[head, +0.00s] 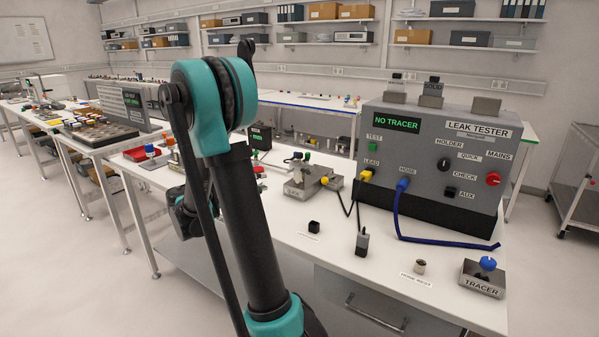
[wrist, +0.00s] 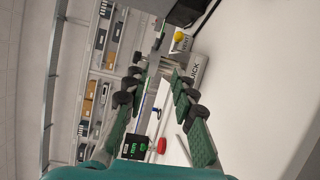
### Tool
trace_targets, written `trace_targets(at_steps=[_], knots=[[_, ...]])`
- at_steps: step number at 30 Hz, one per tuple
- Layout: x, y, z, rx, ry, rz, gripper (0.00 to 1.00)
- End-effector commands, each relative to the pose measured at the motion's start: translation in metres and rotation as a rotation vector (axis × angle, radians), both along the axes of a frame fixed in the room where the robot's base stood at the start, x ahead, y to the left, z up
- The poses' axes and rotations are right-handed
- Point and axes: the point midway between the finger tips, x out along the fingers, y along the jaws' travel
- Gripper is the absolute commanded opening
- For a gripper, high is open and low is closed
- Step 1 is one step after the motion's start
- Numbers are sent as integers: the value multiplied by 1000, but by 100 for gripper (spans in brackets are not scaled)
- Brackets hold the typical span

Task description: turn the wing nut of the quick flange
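In the wrist view, which looks turned on its side, my gripper (wrist: 159,72) is open, with its two green-padded fingers apart and nothing visible between them. A grey metal block (wrist: 197,72) with lettering that ends in "ICK" stands just beyond the right fingertip. A yellow knob or plug (wrist: 180,37) shows at its far end. In the head view a similar grey metal holder (head: 305,184) sits on the bench right of my arm, with small dark parts on top and a yellow plug (head: 324,181). I cannot make out the wing nut.
The grey leak tester (head: 435,150) reads "NO TRACER" and stands behind the holder's right side. A blue hose (head: 430,239) and black leads lie in front. A tracer block (head: 483,278) is at the front right.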

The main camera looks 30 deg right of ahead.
Motion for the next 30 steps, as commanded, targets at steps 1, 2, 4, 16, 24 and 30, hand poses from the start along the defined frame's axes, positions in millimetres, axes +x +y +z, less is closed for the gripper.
trace_targets(at_steps=[1, 2, 4, 16, 24, 30], knots=[[-1, 4, 1, 3, -65, -11, 26], [-2, 6, 1, 4, -104, -18, 26], [-4, 9, 1, 7, -174, -31, 26], [-7, -22, -1, 7, -245, -49, 26], [-7, -76, -4, 7, -244, -49, 26], [-6, -115, -6, 8, -244, -48, 26]])
